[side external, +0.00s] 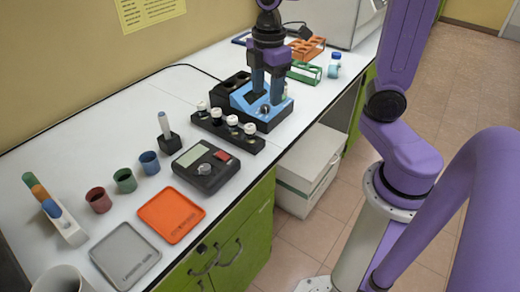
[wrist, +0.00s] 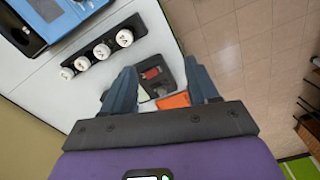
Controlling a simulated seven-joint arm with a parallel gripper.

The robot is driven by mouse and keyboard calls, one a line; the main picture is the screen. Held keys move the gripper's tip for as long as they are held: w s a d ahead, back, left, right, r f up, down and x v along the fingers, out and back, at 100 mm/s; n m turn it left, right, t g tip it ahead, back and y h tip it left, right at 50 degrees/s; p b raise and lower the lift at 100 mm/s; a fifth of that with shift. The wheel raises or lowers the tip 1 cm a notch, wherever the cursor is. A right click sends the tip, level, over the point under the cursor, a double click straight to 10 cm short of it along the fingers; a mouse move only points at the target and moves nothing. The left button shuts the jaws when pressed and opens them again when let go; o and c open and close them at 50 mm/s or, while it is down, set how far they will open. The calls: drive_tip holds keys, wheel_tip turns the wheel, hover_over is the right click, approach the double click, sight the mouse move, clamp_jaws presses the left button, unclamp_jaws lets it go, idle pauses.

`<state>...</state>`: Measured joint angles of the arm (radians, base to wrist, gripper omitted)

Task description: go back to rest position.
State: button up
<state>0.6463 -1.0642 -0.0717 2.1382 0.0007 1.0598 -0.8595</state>
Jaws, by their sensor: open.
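My gripper (side external: 266,94) is open, with its fingers pointing down in front of or over the blue and black device (side external: 240,106) at the back of the bench. In the wrist view my gripper (wrist: 161,72) shows two blue-grey fingers spread apart with nothing held between them. Part of the blue device (wrist: 62,22) shows at upper left there. The fingers hide part of the device in the side view, and I cannot tell whether they touch it.
A black rack (side external: 228,134) with several white-capped vials stands just in front of the device. A dark instrument (side external: 205,167), an orange tray (side external: 171,214), a grey tray (side external: 125,256) and coloured cups lie nearer. Orange (side external: 307,47) and green (side external: 304,72) racks stand behind.

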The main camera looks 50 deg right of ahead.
drive_tip(key=s+a+f+m, duration=0.1)
drive_tip(key=s+f, duration=0.1)
drive_tip(key=s, duration=0.7)
drive_tip(key=s+a+f+m, duration=0.1)
drive_tip(key=s+a, duration=0.1)
drive_tip(key=s, duration=0.6)
drive_tip(key=shift+s+f, duration=0.4)
